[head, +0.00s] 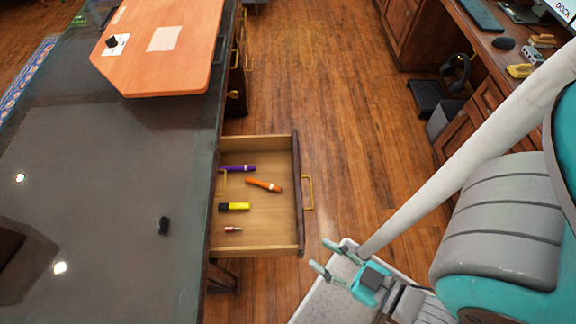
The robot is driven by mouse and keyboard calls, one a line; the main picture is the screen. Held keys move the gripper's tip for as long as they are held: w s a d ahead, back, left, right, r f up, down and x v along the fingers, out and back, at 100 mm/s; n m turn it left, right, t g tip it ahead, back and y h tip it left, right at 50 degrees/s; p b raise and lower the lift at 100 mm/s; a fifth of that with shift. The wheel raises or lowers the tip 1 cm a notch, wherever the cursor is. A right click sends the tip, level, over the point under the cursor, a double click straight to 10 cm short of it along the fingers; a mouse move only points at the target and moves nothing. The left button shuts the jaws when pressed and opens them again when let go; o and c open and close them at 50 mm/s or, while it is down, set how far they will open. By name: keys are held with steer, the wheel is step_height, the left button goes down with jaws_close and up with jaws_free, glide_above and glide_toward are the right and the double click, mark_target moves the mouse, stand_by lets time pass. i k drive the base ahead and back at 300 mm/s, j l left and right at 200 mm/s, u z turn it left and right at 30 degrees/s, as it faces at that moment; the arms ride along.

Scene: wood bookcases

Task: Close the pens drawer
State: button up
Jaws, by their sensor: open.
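The pens drawer (254,243) stands pulled out from under the dark desk, in the middle of the head view. Its brass handle (308,192) is on the front panel (298,180), facing right. Inside lie a purple pen (238,168), an orange marker (263,184), a yellow highlighter (234,206) and a small red and white item (233,229). My gripper (325,256) is open and empty, below and right of the drawer's front corner. It looks apart from the handle, with its fingers pointing toward the drawer.
Bare wood floor (345,110) lies right of the drawer. A wooden desk (480,60) with a bin (443,120) beside it stands at the right.

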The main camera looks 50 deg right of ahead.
mark_target(272, 225)
steer(key=z, duration=1.4)
steer(key=i+z, duration=0.4)
steer(key=i, duration=2.9)
steer(key=i+u, duration=0.35)
steer(key=i+l+u, duration=0.1)
steer(key=u, duration=0.25)
steer(key=i+l+u, duration=0.3)
steer(key=i+u, duration=0.1)
steer(key=u, duration=4)
